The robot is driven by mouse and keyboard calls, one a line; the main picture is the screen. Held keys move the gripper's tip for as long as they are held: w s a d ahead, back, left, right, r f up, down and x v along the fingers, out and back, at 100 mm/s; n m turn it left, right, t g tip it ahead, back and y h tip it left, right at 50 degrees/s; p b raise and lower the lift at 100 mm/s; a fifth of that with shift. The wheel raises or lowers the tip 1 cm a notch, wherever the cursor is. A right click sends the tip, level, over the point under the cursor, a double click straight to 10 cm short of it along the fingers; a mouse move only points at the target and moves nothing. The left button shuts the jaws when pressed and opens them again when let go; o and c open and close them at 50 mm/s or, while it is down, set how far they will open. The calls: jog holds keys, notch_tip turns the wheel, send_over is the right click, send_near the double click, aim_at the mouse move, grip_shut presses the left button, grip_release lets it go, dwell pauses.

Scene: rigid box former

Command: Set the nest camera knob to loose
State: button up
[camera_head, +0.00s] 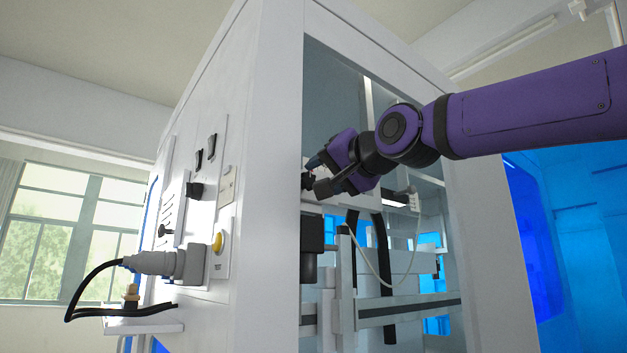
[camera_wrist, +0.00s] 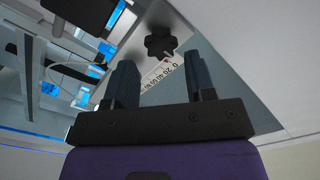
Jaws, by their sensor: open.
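A black lobed knob (camera_wrist: 160,42) sits on a pale plate in the wrist view, close to a white label strip (camera_wrist: 160,74) with printed numbers. My gripper (camera_wrist: 159,61) is open. Its two dark fingers are spread to either side of the knob's line, and the knob shows just beyond the fingertips, apparently not held. In the head view my gripper (camera_head: 316,174) reaches through the open front of the white machine. A small dark piece at its tips looks like the knob (camera_head: 307,181), partly hidden. The knob's setting cannot be read.
The white machine frame's corner post (camera_head: 270,180) stands close left of my gripper. Inside are a hanging white cable (camera_head: 372,270), a black block (camera_head: 312,236) and upright rails.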

aim_at(309, 181)
jog(key=shift+x, duration=2)
jog(key=c, duration=0.6)
jog(key=shift+c, duration=0.2)
